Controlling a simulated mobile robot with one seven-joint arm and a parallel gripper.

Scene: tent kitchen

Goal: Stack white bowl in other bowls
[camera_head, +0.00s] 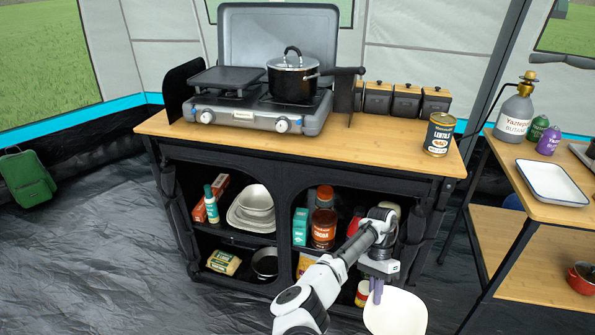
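The white bowl (398,315) is at the bottom of the head view, in front of the cabinet and clear of its shelves. My gripper (376,296) is at the bowl's upper left rim. Its fingers point down and appear shut on that rim; the fingertips are partly hidden. The other bowls (257,198) are light grey-white and sit nested on plates (243,221) on the cabinet's upper left shelf. They are to the left of my gripper and well apart from it.
A dark cabinet (300,150) with a wooden top holds a stove and black pot (293,80). Teal-capped bottle (211,204) and boxes stand left of the bowls. A divider and jars (323,229) stand to their right. A wooden side table (540,208) is at right.

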